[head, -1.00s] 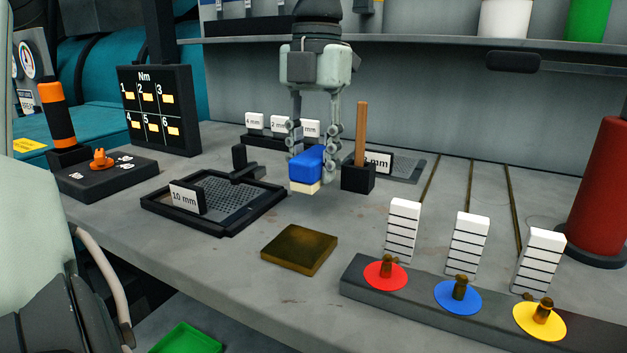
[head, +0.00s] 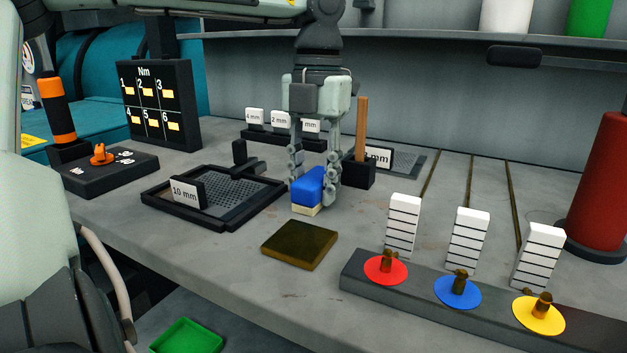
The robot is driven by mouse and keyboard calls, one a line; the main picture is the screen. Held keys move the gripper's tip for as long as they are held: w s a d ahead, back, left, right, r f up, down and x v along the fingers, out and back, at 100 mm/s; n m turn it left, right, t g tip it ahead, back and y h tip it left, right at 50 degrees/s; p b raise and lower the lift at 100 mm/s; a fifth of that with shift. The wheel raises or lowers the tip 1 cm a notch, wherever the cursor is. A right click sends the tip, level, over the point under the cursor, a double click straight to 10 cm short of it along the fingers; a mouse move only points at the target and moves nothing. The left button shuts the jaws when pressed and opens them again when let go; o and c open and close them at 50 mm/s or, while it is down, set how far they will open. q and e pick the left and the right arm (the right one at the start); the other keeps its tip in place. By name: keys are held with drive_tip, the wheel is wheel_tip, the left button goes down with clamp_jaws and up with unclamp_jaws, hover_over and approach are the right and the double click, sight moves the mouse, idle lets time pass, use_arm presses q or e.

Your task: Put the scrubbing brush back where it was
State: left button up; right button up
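The scrubbing brush (head: 308,186) has a blue body and a cream underside. It is in the middle of the head view, just behind the brass-coloured square plate (head: 299,246). My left gripper (head: 314,194) comes down from above with one finger on each side of the brush and is shut on it. The brush is low over the bench, and I cannot tell whether its underside touches the surface. My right gripper is not in view.
A black block with a wooden stick (head: 361,130) stands close to the right of the gripper. A black mesh tray marked 10 mm (head: 228,222) lies to the left. A dark bar with coloured discs (head: 420,296) is at front right. Bare bench lies around the brass plate.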

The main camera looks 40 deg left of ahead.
sight(314, 176)
use_arm(q)
drive_tip(key=o, duration=0.4)
drive_tip(key=shift+o, duration=0.2)
drive_tip(key=shift+r, duration=0.1)
drive_tip(key=shift+w+r, duration=0.1)
drive_tip(key=shift+r, duration=0.6)
wheel_tip(314, 176, up, 4)
drive_tip(key=shift+w, duration=0.1)
wheel_tip(314, 176, up, 7)
drive_tip(key=shift+w, duration=0.2)
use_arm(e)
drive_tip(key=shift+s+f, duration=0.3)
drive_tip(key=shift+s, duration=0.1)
use_arm(q)
drive_tip(key=shift+a+f, duration=0.1)
drive_tip(key=shift+f, duration=0.05)
